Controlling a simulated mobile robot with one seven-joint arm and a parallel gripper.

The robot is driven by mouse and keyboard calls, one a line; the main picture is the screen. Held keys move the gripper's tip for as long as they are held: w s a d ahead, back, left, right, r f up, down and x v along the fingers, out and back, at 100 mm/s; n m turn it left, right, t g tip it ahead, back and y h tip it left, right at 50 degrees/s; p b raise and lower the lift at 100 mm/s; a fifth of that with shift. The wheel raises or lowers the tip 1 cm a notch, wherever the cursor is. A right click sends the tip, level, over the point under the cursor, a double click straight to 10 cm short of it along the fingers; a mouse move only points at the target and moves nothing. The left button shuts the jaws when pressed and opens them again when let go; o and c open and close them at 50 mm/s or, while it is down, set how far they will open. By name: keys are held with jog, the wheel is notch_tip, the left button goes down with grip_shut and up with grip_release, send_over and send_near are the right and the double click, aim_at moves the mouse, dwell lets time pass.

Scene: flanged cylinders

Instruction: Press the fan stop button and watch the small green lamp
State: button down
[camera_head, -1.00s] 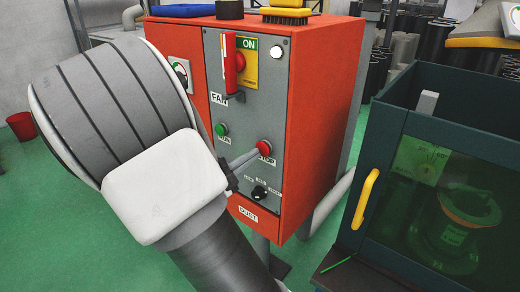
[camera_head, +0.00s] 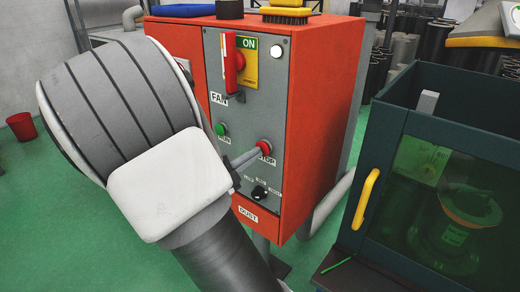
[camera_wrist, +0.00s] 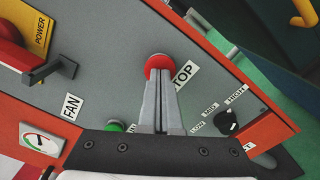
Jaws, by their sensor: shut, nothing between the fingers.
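The red STOP button (camera_head: 264,146) sits on the grey front panel (camera_head: 240,175) of an orange cabinet; it also shows in the wrist view (camera_wrist: 158,65). My gripper (camera_head: 261,151) is shut and empty. In the wrist view its fingertips (camera_wrist: 160,76) overlap the button's lower edge and appear to be at its face; I cannot tell how far it is pressed in. The small green lamp (camera_head: 221,129), labelled RUN, is left of the button. It is partly hidden behind my gripper in the wrist view (camera_wrist: 115,127). I cannot tell whether it is lit.
A black dial (camera_head: 259,191) is below the button. A red switch handle (camera_head: 231,62) and a white round fitting (camera_head: 276,52) are above. A brush (camera_head: 287,15) lies on the cabinet top. A dark glazed box (camera_head: 440,180) with a yellow handle (camera_head: 366,198) stands right.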

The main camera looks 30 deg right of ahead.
jog(key=shift+w+d, duration=0.2)
jog(key=shift+d, duration=0.35)
dwell(0.4)
jog(key=shift+v, duration=2.85)
